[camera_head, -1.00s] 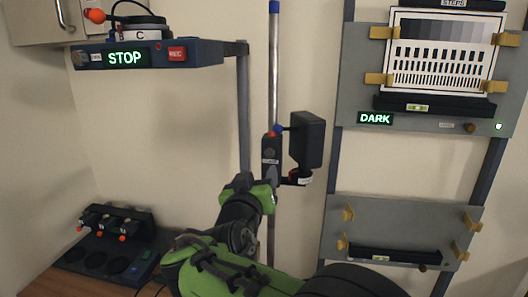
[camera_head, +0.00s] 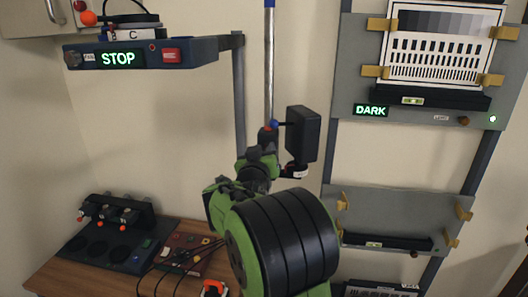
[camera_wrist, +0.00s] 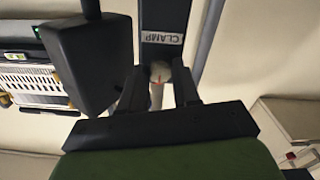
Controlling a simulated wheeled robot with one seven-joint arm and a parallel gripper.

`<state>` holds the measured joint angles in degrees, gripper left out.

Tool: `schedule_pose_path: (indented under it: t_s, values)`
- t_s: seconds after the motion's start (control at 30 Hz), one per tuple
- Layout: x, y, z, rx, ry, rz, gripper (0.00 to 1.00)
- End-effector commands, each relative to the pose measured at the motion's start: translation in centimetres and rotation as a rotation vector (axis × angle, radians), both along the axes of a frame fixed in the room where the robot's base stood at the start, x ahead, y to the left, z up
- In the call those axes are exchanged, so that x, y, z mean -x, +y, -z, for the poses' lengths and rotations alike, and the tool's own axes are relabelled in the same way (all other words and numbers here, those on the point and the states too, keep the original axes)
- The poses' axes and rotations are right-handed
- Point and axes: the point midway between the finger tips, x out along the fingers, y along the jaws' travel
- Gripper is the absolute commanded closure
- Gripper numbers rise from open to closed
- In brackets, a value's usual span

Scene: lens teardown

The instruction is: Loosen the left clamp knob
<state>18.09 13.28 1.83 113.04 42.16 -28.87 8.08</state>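The dark clamp body carries a CLAMP label and shows upside down in the wrist view (camera_wrist: 164,15). In the head view its top, with a red knob (camera_head: 265,131) and a blue knob (camera_head: 274,124), shows on the pole, while my arm hides the lower part. My gripper (camera_wrist: 160,72) is right at the clamp, its two dark fingers apart below the label. A pale rounded shape with a small reddish spot shows between the fingers. I cannot tell whether it is the left clamp knob or whether the fingers touch it. In the head view the fingertips are hidden.
A black box (camera_head: 301,134) hangs close right of the clamp and also shows in the wrist view (camera_wrist: 88,62). A metal pole (camera_head: 269,75) rises above the clamp. A shelf with a STOP display (camera_head: 190,55) is at left; chart panels (camera_head: 345,105) are at right.

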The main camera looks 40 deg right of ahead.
Motion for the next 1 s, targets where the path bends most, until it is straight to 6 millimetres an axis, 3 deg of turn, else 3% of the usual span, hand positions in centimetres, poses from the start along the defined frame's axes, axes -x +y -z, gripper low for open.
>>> schedule_pose_path:
  t_s: [0.03,0.17,0.2,0.57,1.0]
  values:
    - [0.0,0.01,0.0,0.0,0.0,0.0,0.78]
    - [0.0,0.01,0.0,0.0,0.0,0.0,0.98]
    - [0.0,0.03,0.01,0.0,0.0,0.0,0.99]
    - [-0.03,0.06,0.08,0.046,0.062,-0.001,0.99]
    - [-0.06,0.07,0.07,0.27,0.35,-0.001,0.99]
